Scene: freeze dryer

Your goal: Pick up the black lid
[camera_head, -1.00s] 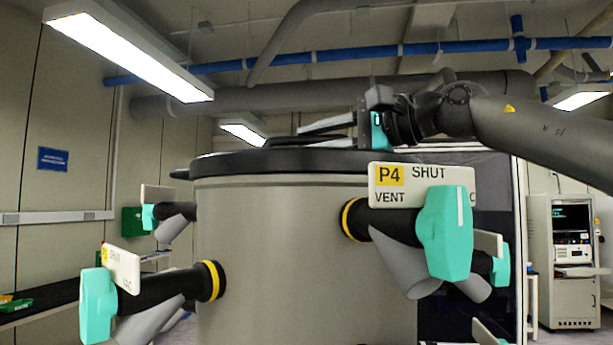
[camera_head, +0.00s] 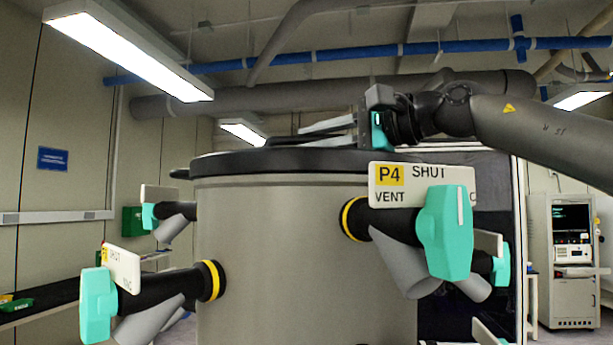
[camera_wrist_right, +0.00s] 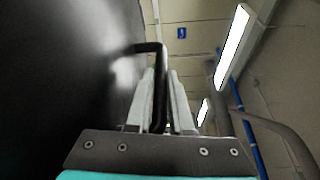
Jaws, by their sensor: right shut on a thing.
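The black lid (camera_head: 270,162) lies flat on top of the grey cylindrical chamber (camera_head: 300,250) in the head view. In the right wrist view the lid's dark surface (camera_wrist_right: 60,80) fills the left side, and a bent black handle (camera_wrist_right: 150,48) rises from it. My right gripper (camera_head: 308,136) reaches in from the right above the lid. In the right wrist view my right gripper's pale fingers (camera_wrist_right: 162,90) are shut on the handle, one finger on each side. My left gripper is not in view.
Ports with teal valve handles (camera_head: 444,232) and white labels stick out around the chamber. A wheeled instrument cabinet (camera_head: 568,260) stands at the far right. A dark bench (camera_head: 45,310) is at the left. Blue and grey pipes run overhead, above my arm.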

